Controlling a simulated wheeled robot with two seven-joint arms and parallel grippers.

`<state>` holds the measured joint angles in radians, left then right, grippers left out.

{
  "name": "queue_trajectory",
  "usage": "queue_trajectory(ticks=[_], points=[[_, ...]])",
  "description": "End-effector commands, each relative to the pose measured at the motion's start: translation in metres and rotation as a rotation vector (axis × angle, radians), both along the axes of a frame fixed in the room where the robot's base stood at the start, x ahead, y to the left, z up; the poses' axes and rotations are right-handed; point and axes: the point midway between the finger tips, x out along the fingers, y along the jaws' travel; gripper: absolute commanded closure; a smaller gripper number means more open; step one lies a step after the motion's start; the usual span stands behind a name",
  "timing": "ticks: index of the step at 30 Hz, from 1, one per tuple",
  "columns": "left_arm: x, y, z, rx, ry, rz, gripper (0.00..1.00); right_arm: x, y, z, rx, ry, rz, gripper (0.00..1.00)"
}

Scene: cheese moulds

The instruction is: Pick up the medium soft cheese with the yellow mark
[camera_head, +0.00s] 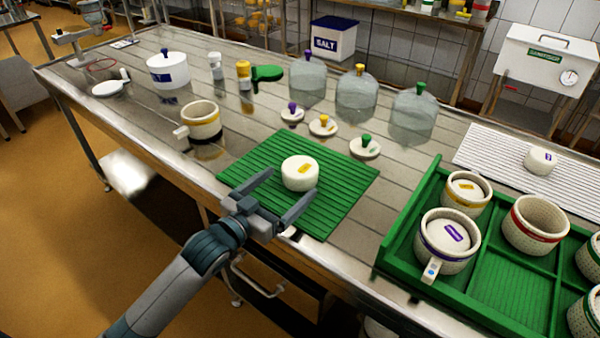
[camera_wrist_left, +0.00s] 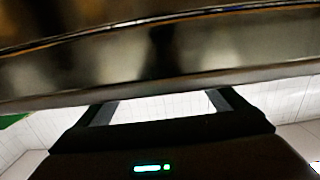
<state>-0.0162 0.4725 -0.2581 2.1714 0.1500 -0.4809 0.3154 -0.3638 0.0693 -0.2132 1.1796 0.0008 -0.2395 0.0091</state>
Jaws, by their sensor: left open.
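A round white cheese with a yellow mark (camera_head: 300,173) sits on the ribbed green mat (camera_head: 348,190) in the head view. My left gripper (camera_head: 291,184) is open at the mat's near edge. Its fingers point toward the cheese, one on either side of its near part, and appear empty. I cannot tell whether they touch it. The left wrist view shows the open fingers (camera_wrist_left: 161,104) before a pale tiled background, under a dark blurred band; no cheese is recognisable there. Another yellow-marked white cheese (camera_head: 465,188) sits in a mould in the green tray. My right gripper is not in view.
The green tray (camera_head: 385,252) at right holds several moulds, one with a purple-marked cheese (camera_head: 447,234). Small knobbed lids (camera_head: 322,125) and glass domes (camera_head: 357,95) stand behind the mat. Bare bench lies between mat and tray.

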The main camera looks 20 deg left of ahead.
Motion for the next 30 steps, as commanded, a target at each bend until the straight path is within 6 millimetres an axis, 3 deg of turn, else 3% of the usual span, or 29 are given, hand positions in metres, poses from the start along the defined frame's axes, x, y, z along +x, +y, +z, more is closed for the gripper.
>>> queue_trajectory(ticks=[15, 30], points=[[0.048, -0.010, -0.006, 0.000, 0.000, 0.000, 0.08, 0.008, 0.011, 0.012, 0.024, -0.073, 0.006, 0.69], [0.049, -0.010, -0.007, 0.000, 0.000, -0.001, 0.08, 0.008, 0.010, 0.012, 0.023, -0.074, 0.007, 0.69]])
